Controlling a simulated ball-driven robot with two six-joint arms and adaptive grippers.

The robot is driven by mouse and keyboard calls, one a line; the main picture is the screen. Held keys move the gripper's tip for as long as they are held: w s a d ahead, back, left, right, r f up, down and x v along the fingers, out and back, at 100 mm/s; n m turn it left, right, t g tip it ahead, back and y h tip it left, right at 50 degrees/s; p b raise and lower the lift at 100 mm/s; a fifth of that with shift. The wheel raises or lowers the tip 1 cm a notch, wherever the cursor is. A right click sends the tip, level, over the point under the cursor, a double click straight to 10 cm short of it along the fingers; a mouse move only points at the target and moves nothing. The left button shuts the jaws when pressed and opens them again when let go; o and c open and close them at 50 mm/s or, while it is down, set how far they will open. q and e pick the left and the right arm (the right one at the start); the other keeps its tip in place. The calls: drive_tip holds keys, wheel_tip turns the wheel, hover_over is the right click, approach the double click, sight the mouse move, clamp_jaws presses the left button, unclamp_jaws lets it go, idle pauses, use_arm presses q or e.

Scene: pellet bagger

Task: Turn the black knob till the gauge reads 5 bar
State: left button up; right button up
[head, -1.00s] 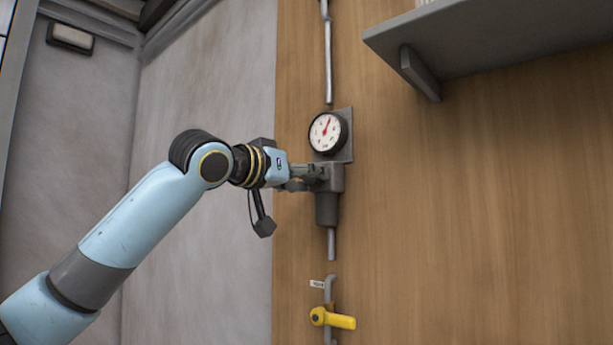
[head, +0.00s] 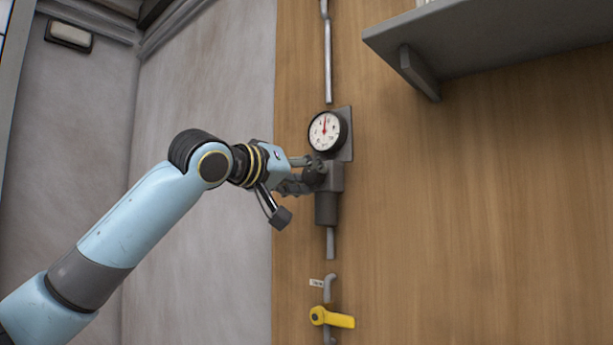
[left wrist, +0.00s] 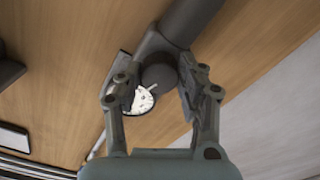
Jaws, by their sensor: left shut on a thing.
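The gauge (head: 325,131) has a round white face with a red needle that points nearly straight up; its numbers are too small to read. Below it sits a dark grey regulator body (head: 328,200). The black knob (head: 312,174) is on the left side of that body. My left gripper (head: 308,175) is shut on the knob, tilted around its own axis. In the left wrist view the knob (left wrist: 157,76) sits between the two fingers, and the gauge (left wrist: 143,101) shows partly behind the left finger. My right gripper is in neither view.
A yellow valve handle (head: 333,318) with a small white tag is on the pipe below. A grey shelf (head: 490,45) juts from the wooden panel at upper right.

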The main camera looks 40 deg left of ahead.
use_arm(q)
drive_tip(key=o, duration=1.1)
drive_tip(key=shift+o, duration=0.2)
wheel_tip(320, 180, up, 10)
drive_tip(key=shift+o, duration=0.2)
